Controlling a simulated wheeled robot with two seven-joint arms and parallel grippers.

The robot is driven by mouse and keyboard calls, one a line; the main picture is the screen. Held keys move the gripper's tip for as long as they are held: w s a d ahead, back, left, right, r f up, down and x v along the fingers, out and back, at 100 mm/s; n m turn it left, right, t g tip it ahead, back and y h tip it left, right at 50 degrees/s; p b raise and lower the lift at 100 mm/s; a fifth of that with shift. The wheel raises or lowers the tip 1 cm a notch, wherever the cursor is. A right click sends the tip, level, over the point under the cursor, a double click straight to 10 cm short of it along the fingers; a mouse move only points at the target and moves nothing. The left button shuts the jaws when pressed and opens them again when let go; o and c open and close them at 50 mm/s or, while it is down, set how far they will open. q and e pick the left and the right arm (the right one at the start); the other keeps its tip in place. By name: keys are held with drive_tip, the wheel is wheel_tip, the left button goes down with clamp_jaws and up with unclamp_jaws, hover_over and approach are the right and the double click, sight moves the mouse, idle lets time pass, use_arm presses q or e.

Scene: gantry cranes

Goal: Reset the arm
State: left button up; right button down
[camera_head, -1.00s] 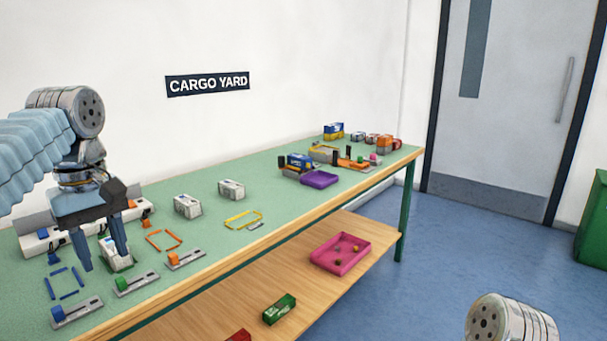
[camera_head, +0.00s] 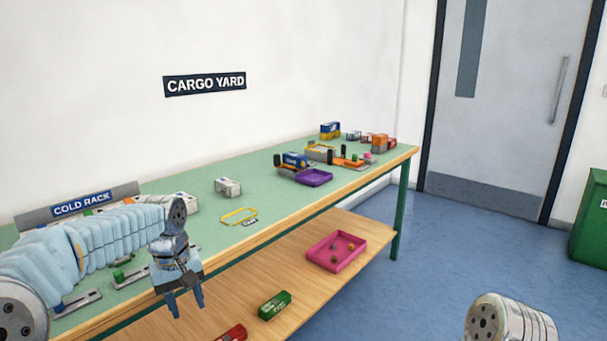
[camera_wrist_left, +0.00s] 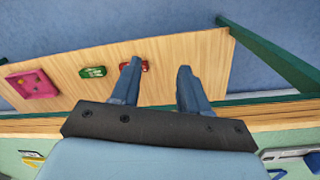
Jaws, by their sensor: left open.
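My left arm (camera_head: 110,240) comes in from the left across the near end of the green-topped table. My left gripper (camera_head: 186,308) hangs over the table's front edge, pointing down, with its two blue fingers apart and nothing between them. In the left wrist view the open fingers (camera_wrist_left: 157,88) show over the lower wooden shelf. Of my right arm only a silver joint (camera_head: 510,318) shows at the bottom right; its gripper is out of view.
The table (camera_head: 200,218) holds a cold rack (camera_head: 82,204), a white block (camera_head: 228,187), a yellow outline (camera_head: 239,216) and a purple tray (camera_head: 313,177). The shelf below has a pink tray (camera_head: 336,251), a green box (camera_head: 275,304) and a red box (camera_head: 232,334).

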use_arm(q)
drive_tip(key=s+d+f+m+h, duration=0.1)
drive_tip(key=s+d+f, duration=0.15)
drive_tip(key=f, duration=0.65)
drive_tip(key=s+d+f+m, duration=0.1)
drive_tip(key=d+f, duration=0.2)
drive_tip(key=f, duration=0.6)
drive_tip(key=s+d+f+m+h, duration=0.1)
drive_tip(key=s+d+f, duration=0.15)
drive_tip(key=f, duration=0.75)
drive_tip(key=s+d+f, duration=0.2)
drive_tip(key=s+f, duration=0.3)
drive_tip(key=s, duration=0.3)
drive_tip(key=s+d+f+m+h, duration=0.1)
drive_tip(key=s+d+f, duration=0.2)
drive_tip(key=s+f, duration=0.2)
drive_tip(key=s, duration=0.3)
drive_tip(key=shift+d+f, duration=0.25)
drive_tip(key=shift+d, duration=0.1)
